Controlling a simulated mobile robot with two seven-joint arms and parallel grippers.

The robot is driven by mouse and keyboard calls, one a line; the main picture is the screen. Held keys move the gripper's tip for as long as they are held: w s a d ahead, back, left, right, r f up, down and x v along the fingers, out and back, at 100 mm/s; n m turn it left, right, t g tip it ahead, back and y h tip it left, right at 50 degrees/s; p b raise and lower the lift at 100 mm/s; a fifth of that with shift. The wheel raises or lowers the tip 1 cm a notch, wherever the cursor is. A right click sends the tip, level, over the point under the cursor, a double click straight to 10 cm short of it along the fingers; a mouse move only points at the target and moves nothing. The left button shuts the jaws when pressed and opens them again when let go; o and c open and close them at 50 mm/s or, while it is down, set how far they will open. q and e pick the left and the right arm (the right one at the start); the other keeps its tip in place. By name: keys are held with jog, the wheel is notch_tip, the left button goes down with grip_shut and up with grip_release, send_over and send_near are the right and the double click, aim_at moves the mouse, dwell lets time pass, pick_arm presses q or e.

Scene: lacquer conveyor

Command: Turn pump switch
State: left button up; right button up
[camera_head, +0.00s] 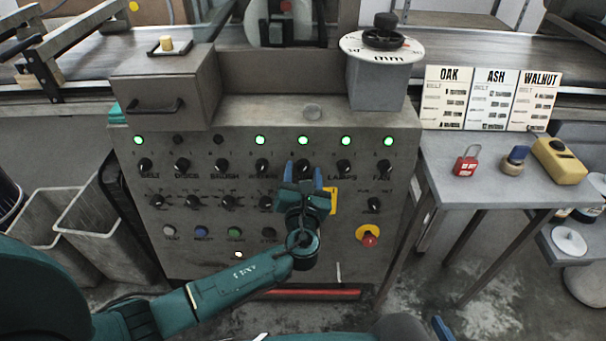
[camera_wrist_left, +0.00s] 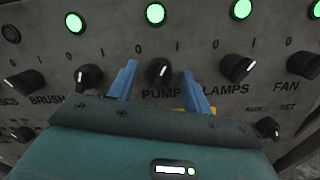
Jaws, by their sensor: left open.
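The pump switch is a small black rotary knob (camera_wrist_left: 160,71) above the PUMP label in the left wrist view. A white mark shows on its face, and the lamp (camera_wrist_left: 155,12) above it is lit green. My left gripper (camera_head: 303,174) is at the control panel (camera_head: 330,262); it also shows in the left wrist view (camera_wrist_left: 160,82). Its two blue fingers are apart, one on each side of the pump knob, with gaps to it. In the head view the gripper partly covers the knob. Of my right gripper, only a blue tip (camera_head: 441,327) shows at the bottom edge.
Similar knobs sit close beside, including the LAMPS knob (camera_wrist_left: 236,91) and the FAN knob (camera_wrist_left: 310,67). A red stop button (camera_head: 369,237) is lower right on the panel. A side table (camera_head: 440,150) holds a red padlock (camera_head: 466,161) and a yellow device (camera_head: 558,160).

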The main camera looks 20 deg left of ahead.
pick_arm(q)
jog(key=shift+c, duration=0.4)
jog(key=c, duration=0.9)
jog(key=shift+n, duration=0.3)
jog(key=n+g+y+b, duration=0.1)
jog(key=n, duration=0.5)
jog(key=shift+d, duration=0.1)
jog(key=n+g+y, duration=0.1)
jog(key=n, duration=0.5)
jog(key=shift+r+n+b, duration=0.15)
jog(key=shift+n+b, duration=0.15)
jog(key=shift+b, duration=0.05)
jog(key=shift+n, duration=0.3)
jog(key=shift+w, duration=0.1)
